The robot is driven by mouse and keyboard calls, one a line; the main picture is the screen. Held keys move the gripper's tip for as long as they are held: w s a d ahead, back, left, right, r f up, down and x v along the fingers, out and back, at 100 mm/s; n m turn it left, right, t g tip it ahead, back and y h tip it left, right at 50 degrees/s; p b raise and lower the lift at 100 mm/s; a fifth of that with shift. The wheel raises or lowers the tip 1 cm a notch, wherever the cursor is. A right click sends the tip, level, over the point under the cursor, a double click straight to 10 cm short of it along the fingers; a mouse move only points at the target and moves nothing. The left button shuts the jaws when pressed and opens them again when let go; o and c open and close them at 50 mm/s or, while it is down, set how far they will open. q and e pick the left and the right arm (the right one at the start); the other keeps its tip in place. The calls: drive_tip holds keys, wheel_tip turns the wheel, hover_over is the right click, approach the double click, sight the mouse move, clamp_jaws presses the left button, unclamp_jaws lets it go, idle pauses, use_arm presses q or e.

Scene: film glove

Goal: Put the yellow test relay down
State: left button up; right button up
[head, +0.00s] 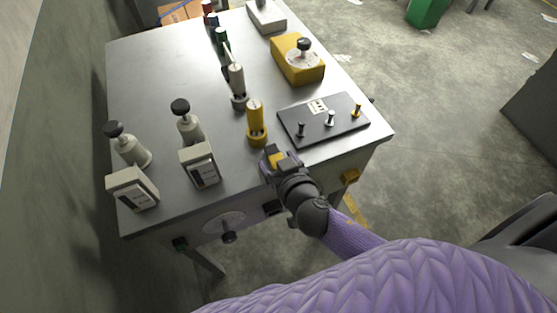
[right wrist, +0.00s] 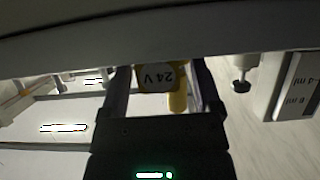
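The yellow test relay (right wrist: 155,77), marked "24 V", sits between the two black fingers of my right gripper (right wrist: 160,95) in the right wrist view. In the head view a small yellow patch of the relay (head: 277,158) shows between the fingers of my right gripper (head: 281,160). The gripper looks shut on it, at the table's front edge, just in front of the yellow post (head: 257,122). Whether the relay touches the table is hidden. My left gripper is not in view.
The grey metal table (head: 160,75) bears a black plate with three pegs (head: 345,127) right of the gripper and a yellow box with a black knob (head: 298,62) behind it. Two white meters (head: 199,163) (head: 133,188) stand at the left. The table's middle left is clear.

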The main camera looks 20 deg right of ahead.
drive_tip(key=shift+s+r, duration=0.1)
drive_tip(key=shift+r, duration=0.2)
drive_tip(key=p+v, duration=0.1)
drive_tip(key=v, duration=1)
drive_tip(key=s+d+f+n+g, duration=0.1)
drive_tip(key=s+d+f+g, duration=0.2)
drive_tip(key=f, duration=0.7)
drive_tip(key=s+f+n+g, duration=0.1)
drive_tip(key=s+f+g, duration=0.35)
drive_tip(key=f, duration=0.55)
drive_tip(key=s+d+f+g+b, duration=0.1)
drive_tip(key=s+f+g, duration=0.4)
drive_tip(key=s+f, duration=0.8)
drive_tip(key=shift+s+d+h+b, duration=0.35)
drive_tip(key=shift+s+b, duration=0.5)
drive_tip(key=shift+s, duration=0.4)
drive_tip(key=shift+f, duration=0.1)
